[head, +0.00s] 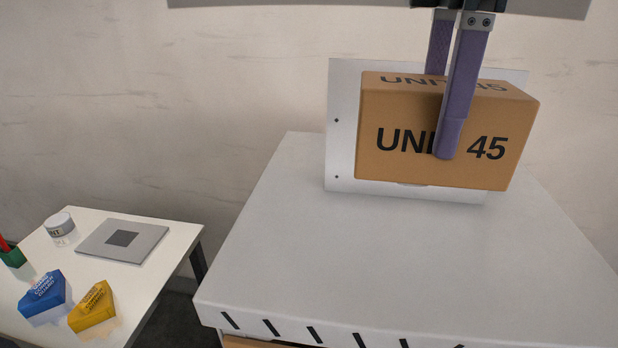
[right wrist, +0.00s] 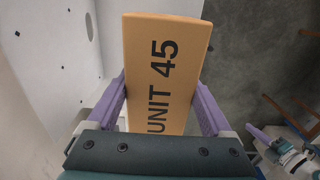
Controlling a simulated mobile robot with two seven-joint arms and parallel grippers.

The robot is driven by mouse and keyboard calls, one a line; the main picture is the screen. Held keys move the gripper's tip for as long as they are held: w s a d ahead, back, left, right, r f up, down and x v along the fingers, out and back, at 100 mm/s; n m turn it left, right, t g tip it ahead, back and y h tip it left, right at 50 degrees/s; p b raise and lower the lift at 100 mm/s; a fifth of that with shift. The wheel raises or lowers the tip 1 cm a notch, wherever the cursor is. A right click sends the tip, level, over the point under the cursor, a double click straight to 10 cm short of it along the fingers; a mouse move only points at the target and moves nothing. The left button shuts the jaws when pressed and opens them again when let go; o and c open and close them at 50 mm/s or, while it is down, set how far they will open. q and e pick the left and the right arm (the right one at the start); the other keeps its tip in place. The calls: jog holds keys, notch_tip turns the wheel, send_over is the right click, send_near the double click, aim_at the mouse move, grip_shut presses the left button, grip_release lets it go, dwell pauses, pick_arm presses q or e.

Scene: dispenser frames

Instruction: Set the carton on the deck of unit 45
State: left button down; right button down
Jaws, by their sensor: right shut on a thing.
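The carton (head: 400,160) is a brown box printed "UNIT 45" on its front and top. My right gripper (head: 448,152) is shut on it from above, one purple finger across the front face and the other behind. In the right wrist view the carton (right wrist: 165,70) sits between both fingers. It stands in front of an upright white panel (head: 342,150), over the back of a broad white deck (head: 400,250). I cannot tell whether its underside touches anything. No unit number shows on the deck. Part of what looks like my left gripper (right wrist: 264,136) shows at lower right, its jaws unclear.
The deck's front and left are clear. Black slanted marks line its front edge.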

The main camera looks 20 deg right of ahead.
aim_at(431, 138)
notch_tip(431, 138, down, 14)
jog(key=shift+r+p, duration=0.1)
jog(key=shift+p, duration=0.8)
jog(key=shift+f, duration=0.25)
jog(key=shift+f, duration=0.15)
grip_release()
jog(key=shift+r, duration=0.3)
notch_tip(431, 138, up, 11)
jog(key=shift+f+b, duration=0.1)
jog(key=shift+b, duration=0.7)
jog(key=shift+r, duration=0.45)
